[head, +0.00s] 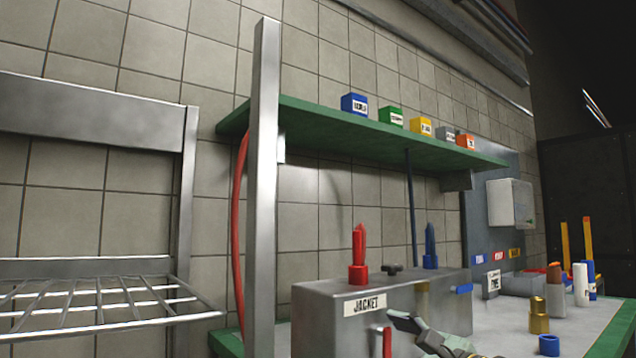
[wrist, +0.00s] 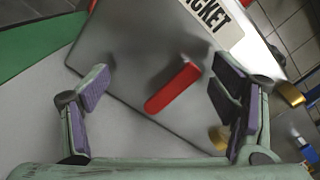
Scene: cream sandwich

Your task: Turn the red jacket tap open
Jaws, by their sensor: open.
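The red tap lever (wrist: 172,88) shows in the wrist view on the grey steel face of the box, below the JACKET label (wrist: 214,20). In the head view the lever (head: 387,342) is at the box's front, under the JACKET label (head: 364,304), with its lower end cut off by the frame. My gripper (wrist: 160,90) is open, with the lever between its two spread fingers in the wrist view. The fingers look apart from the lever. In the head view my gripper (head: 428,335) is just right of the lever, at the lower edge.
The steel box (head: 320,315) carries red (head: 358,255) and blue (head: 430,248) fittings on top. A steel post (head: 263,190) stands left of it. A green shelf (head: 330,128) with coloured blocks is above. Brass (head: 538,318) and blue (head: 548,345) parts stand at right.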

